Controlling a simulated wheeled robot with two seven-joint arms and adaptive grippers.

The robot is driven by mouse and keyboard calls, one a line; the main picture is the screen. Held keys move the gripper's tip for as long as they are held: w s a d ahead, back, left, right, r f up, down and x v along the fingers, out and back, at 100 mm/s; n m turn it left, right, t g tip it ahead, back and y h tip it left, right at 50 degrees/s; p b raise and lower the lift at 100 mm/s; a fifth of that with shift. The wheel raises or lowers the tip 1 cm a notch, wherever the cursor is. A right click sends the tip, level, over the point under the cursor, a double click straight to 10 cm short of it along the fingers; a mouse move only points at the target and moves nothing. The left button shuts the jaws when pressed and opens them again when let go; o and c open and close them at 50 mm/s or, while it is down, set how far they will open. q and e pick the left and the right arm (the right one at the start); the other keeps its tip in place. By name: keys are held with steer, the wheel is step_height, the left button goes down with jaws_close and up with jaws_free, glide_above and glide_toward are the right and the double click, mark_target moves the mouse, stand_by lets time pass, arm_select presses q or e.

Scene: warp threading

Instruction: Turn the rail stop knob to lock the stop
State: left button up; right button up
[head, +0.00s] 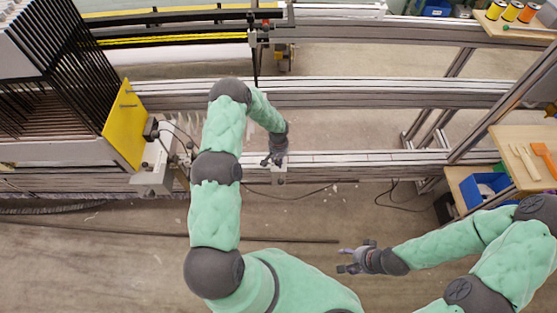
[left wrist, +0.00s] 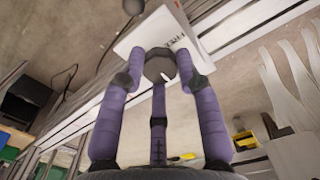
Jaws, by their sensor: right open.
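The rail stop knob (left wrist: 160,66) is a dark grey, faceted knob with a small white mark, in front of a white plate (left wrist: 150,32) printed "FREE". In the left wrist view, the purple fingers of my left gripper (left wrist: 161,62) close around the knob from both sides, with the third finger below it. In the head view my left gripper (head: 273,161) is at the front rail, over the small pale stop (head: 279,176), and hides the knob. My right gripper (head: 345,260) is open and empty over the floor at the lower right.
The front rail (head: 350,160) runs across the frame. A yellow plate (head: 124,125) and a grey block (head: 153,178) stand to the left. A wooden shelf (head: 520,150) with a brush and a blue bin (head: 484,188) are at the right. The floor between is mostly clear.

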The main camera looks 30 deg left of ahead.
mark_target(278, 161)
arm_select(q)
steer(key=o, duration=0.4)
steer(key=shift+c, duration=0.2)
step_height(278, 161, up, 12)
stand_by(0.4)
stand_by(0.4)
steer(key=s+d+f+m+h, duration=0.1)
steer(key=s+d+f+h, duration=0.15)
steer(key=s+d, duration=0.4)
steer(key=s+d+f+h, duration=0.1)
steer(key=s+d+f, duration=0.25)
steer(key=d, duration=0.55)
steer(key=s+d, duration=0.3)
steer(key=s, duration=0.4)
steer(key=s+d, duration=0.4)
steer(key=s, duration=0.3)
steer(key=shift+s+d+m, duration=0.15)
steer(key=shift+s+m, duration=0.15)
